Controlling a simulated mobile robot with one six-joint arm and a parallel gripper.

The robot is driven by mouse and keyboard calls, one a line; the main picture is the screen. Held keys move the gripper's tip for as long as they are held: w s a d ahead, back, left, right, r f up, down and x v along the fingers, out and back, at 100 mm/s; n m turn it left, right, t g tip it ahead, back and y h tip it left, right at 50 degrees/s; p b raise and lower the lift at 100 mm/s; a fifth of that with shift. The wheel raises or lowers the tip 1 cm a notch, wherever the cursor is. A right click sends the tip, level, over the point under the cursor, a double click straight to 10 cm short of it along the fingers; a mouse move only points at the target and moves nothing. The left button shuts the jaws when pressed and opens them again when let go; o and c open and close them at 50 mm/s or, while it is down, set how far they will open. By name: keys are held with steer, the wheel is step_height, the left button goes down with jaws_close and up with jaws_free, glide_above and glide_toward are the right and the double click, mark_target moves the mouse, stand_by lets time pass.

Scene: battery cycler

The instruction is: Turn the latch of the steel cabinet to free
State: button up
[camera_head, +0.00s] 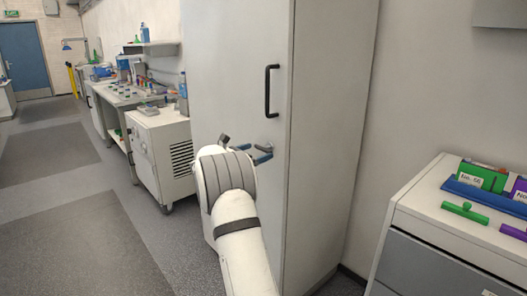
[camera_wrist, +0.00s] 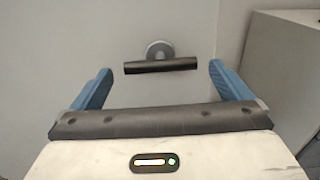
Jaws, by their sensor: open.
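The tall pale steel cabinet (camera_head: 232,75) stands in the middle of the head view, with its door shut. Its latch (camera_wrist: 160,66) is a dark bar on a round grey hub; in the wrist view the bar lies nearly level. In the head view the latch (camera_head: 266,148) is small and partly mixed with my fingers. My gripper (camera_head: 257,153) is open in front of the door. In the wrist view its blue fingers stand left and right of the latch bar, with clear gaps at both ends. I cannot tell how far the fingertips are from the door.
A black vertical handle (camera_head: 272,91) is on the door above the latch. A drawer unit (camera_head: 430,235) with green, blue and purple items on top stands at the right. A wheeled grey unit (camera_head: 163,160) and a bench stand left; the floor further left is clear.

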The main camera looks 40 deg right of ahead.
mark_target(262, 150)
steer(key=shift+w+d, duration=0.15)
steer(key=shift+d, duration=1.75)
steer(key=c, duration=0.9)
